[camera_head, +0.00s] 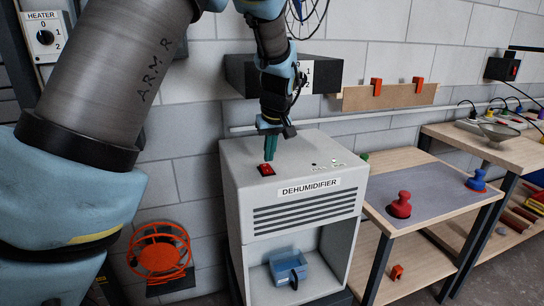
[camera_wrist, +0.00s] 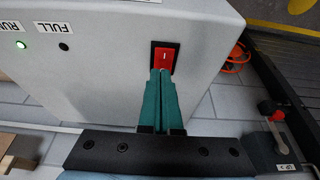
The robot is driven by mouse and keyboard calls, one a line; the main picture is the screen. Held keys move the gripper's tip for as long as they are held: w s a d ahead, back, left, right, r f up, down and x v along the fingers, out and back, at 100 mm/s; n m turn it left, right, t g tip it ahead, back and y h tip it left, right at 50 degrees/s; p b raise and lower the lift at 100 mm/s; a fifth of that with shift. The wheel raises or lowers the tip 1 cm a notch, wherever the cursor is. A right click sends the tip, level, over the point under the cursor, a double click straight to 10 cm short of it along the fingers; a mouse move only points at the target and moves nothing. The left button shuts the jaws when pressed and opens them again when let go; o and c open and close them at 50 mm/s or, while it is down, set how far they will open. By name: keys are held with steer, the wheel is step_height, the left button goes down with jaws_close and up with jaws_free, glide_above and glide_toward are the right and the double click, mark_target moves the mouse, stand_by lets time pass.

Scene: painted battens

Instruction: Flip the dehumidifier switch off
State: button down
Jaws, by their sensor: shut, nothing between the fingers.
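The dehumidifier (camera_head: 296,208) is a light grey box with a labelled, slatted front. A red rocker switch (camera_head: 266,169) in a black frame sits at the left of its top; it also shows in the wrist view (camera_wrist: 164,58). My gripper (camera_head: 269,158) has teal fingers, shut and empty, pointing down just above the switch. In the wrist view the fingertips (camera_wrist: 162,72) overlap the near edge of the switch; I cannot tell whether they touch it. In the wrist view a green light (camera_wrist: 21,44) by the RUN label is lit, and the FULL light (camera_wrist: 64,46) is dark.
A blue container (camera_head: 289,270) sits in the dehumidifier's lower bay. A workbench (camera_head: 400,160) with red and blue knobbed pieces stands to the right. A black box (camera_head: 245,75) is on the wall behind my gripper. An orange reel (camera_head: 160,253) is low on the left.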

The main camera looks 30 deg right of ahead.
steer(key=b+v, duration=0.3)
steer(key=v, duration=0.8)
steer(key=shift+r, duration=0.25)
steer(key=shift+w, duration=0.1)
